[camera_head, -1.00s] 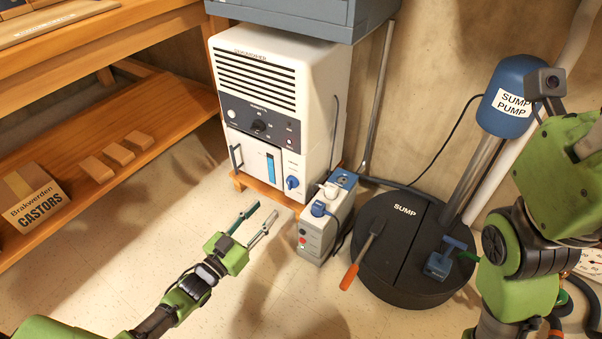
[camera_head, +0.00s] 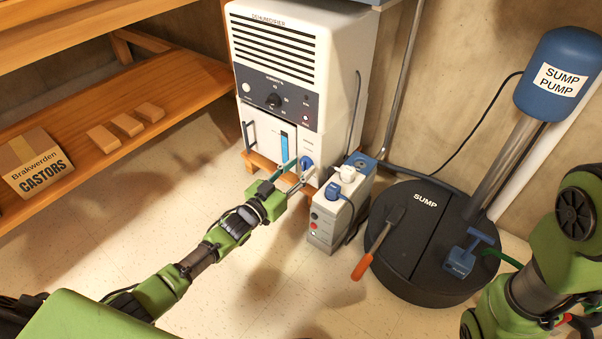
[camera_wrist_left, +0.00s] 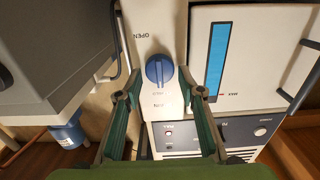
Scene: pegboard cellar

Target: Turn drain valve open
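The drain valve is a blue round knob (camera_head: 307,162) low on the right of the white dehumidifier's front (camera_head: 262,134). In the left wrist view the knob (camera_wrist_left: 158,70) shows with a raised grip bar roughly upright in the picture and the word OPEN beside it. My left gripper (camera_head: 304,170) is open in front of the knob. In the left wrist view its fingers (camera_wrist_left: 159,78) stand on either side of the knob, with gaps; contact cannot be confirmed. My right arm shows at the right edge, its gripper out of view.
A grey power box (camera_head: 324,222) with plugs stands close right of the knob. A wooden shelf (camera_head: 79,163) with a castors box (camera_head: 36,166) stands left.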

